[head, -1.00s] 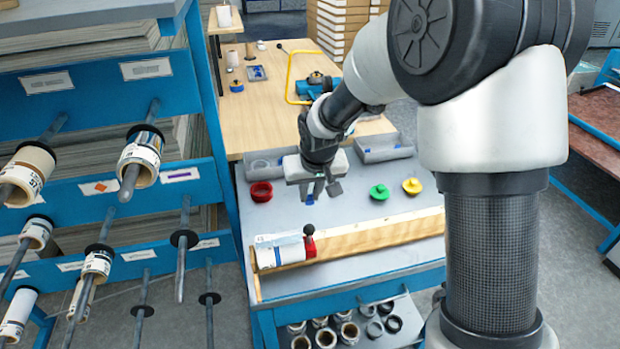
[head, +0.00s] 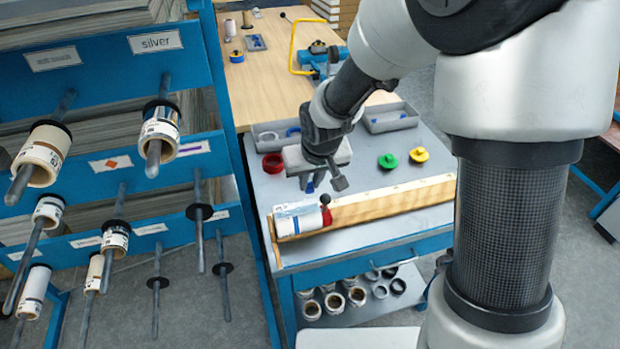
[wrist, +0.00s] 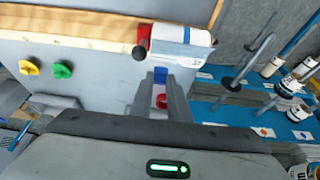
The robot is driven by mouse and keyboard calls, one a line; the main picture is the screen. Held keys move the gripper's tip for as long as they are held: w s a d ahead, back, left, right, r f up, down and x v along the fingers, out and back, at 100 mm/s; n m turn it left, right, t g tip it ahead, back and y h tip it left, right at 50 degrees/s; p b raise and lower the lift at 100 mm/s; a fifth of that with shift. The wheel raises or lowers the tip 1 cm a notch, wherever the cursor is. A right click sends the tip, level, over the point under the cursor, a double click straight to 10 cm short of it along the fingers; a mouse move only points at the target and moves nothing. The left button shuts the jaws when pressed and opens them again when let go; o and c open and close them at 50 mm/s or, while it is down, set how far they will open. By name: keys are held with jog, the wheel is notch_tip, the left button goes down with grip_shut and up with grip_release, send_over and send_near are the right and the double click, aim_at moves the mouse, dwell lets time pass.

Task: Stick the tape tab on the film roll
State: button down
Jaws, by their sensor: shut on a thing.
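A white film roll (head: 308,221) with a blue stripe and a loose clear film edge lies in the wooden cradle (head: 385,205), at its left end. It also shows in the wrist view (wrist: 172,36). A red piece with a black knob (head: 326,212) sits against its right end in the head view. My gripper (head: 322,184) is above the table, just behind the roll, apart from it. It is shut on a small blue tape tab (wrist: 160,75), seen between the fingers (wrist: 160,82) in the wrist view.
A red ring (head: 272,163), a green plug (head: 388,161) and a yellow plug (head: 418,155) lie behind the cradle, near grey trays (head: 390,118). A blue rack with rolls on rods (head: 160,135) stands at the left. Several cores lie on the lower shelf (head: 355,318).

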jog(key=shift+f+b, duration=2.1)
jog(key=shift+f, duration=0.75)
jog(key=shift+f, duration=0.2)
jog(key=c, duration=1.6)
grip_release()
jog(key=p+v, duration=0.3)
jog(key=v, duration=1.4)
jog(key=s+d+r+m+p, duration=0.1)
jog(key=s+d+r+p, duration=0.1)
jog(key=s+d+r, duration=0.2)
jog(key=s+d+r+m+t+p, duration=0.1)
jog(key=s+d+r+p, duration=0.2)
jog(key=s+r, duration=0.3)
jog(key=s+d+r+m+h+p, duration=0.1)
jog(key=s+d+r+p, duration=0.2)
jog(key=s+d+r, duration=0.2)
jog(key=shift+v, duration=1)
